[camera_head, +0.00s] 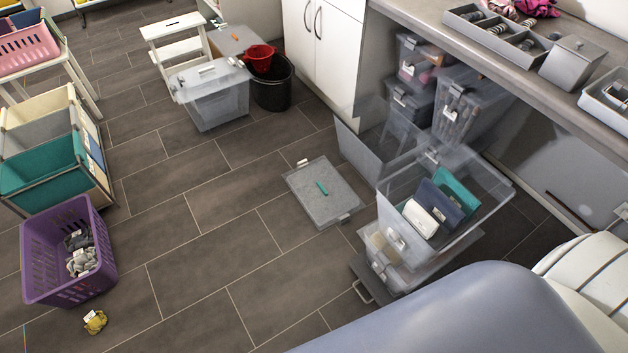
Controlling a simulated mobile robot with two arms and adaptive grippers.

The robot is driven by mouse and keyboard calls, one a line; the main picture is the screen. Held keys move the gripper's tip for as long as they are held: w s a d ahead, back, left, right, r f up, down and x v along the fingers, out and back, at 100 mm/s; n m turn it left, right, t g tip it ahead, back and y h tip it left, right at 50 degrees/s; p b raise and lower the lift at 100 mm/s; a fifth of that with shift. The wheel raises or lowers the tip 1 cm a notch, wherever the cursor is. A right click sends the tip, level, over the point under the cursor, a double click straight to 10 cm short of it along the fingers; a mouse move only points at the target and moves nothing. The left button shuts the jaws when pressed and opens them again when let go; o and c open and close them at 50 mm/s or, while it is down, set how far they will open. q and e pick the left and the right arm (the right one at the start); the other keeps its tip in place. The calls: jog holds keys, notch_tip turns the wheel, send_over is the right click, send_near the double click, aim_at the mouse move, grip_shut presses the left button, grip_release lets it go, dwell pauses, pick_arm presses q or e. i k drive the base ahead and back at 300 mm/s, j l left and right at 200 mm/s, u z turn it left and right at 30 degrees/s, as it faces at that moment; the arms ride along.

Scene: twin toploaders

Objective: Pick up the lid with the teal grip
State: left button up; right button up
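The lid (330,208) is a flat grey translucent panel lying on the tiled floor near the middle of the view. A short teal grip (322,187) sits on its upper face, and small white pieces show at its edges. The floor around its left side is open. Neither of my grippers is in view.
A clear bin (470,226) holding teal, navy and white items stands on another clear box, right of the lid. A lidded clear tub (217,103) and a black bucket (273,92) stand farther back. A purple basket (40,262) is at left. Floor between is mostly clear.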

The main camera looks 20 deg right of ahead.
aim_at(324, 195)
jog(key=i, duration=3.65)
jog(key=i+z, duration=0.1)
jog(key=z, duration=0.7)
jog(key=i+j+z, duration=0.1)
jog(key=z, duration=0.3)
jog(key=i+j+z, duration=0.1)
jog(key=z, duration=0.3)
